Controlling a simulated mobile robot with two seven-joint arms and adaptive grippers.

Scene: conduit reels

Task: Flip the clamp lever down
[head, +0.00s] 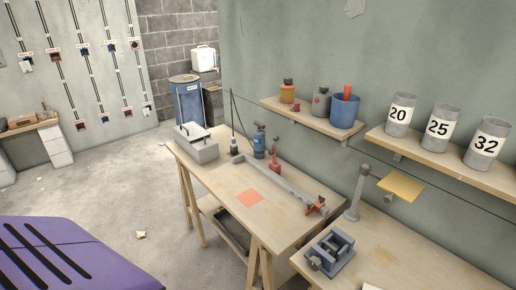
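A long grey bar or channel (282,184) lies across the wooden workbench (215,185) in the head view. At its near right end is a small red clamp-like part (316,207). Further back along the bar a red part (274,160) stands upright with a dark top. Either could carry the clamp lever; they are too small to tell how a lever is set. Neither of my grippers is in view.
A grey vise (330,252) sits on the right-hand bench. Shelves with numbered cups (438,128) hang above. Open floor (125,190) lies left.

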